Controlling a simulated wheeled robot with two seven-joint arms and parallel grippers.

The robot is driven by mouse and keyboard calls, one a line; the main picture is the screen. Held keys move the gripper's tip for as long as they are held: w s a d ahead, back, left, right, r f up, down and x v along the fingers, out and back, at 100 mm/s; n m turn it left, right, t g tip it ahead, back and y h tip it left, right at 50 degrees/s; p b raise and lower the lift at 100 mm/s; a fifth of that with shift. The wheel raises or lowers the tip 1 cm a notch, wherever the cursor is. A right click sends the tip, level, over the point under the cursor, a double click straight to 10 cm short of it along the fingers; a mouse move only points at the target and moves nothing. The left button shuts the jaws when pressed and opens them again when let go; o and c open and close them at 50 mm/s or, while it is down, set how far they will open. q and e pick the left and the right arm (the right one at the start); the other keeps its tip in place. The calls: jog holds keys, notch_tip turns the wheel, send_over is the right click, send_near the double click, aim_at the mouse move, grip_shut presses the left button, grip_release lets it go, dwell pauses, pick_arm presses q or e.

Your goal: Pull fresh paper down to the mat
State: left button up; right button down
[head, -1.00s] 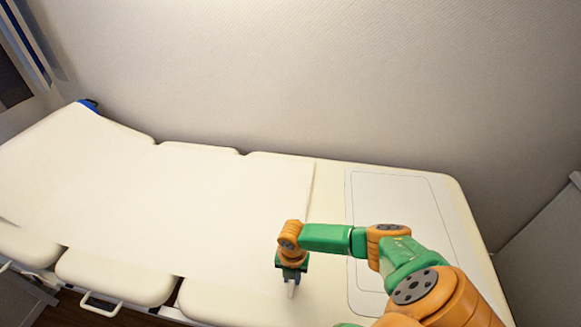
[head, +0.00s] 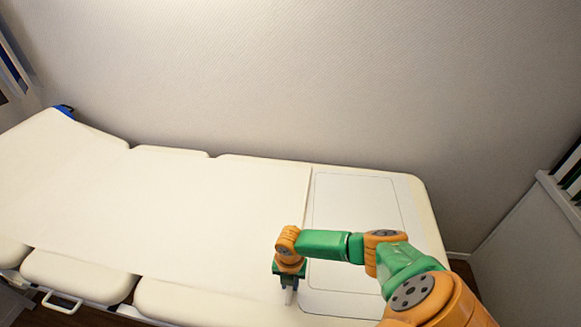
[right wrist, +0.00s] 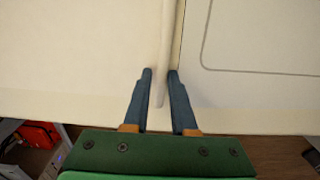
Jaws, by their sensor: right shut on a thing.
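A wide white sheet of paper (head: 200,210) lies along the cream couch (head: 428,215). Its straight right end runs across the couch, right beside the left edge of the pale mat (head: 355,200), which has a thin rounded outline. My right gripper (head: 288,297) is at the near end of that paper edge, pointing down. In the right wrist view the fingers (right wrist: 160,74) are shut on the paper's end strip (right wrist: 165,45), with the mat (right wrist: 260,35) just to the right. My left gripper is not in view.
A plain wall (head: 300,70) stands behind the couch. A grey panel (head: 530,245) stands at the right, apart from the couch. White handles (head: 62,302) stick out along the near left side.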

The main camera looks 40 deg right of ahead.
jog(key=shift+w, duration=0.1)
jog(key=c, duration=0.7)
grip_release()
notch_tip(320, 180, up, 7)
jog(key=shift+r+p, duration=0.1)
jog(key=shift+p, duration=0.4)
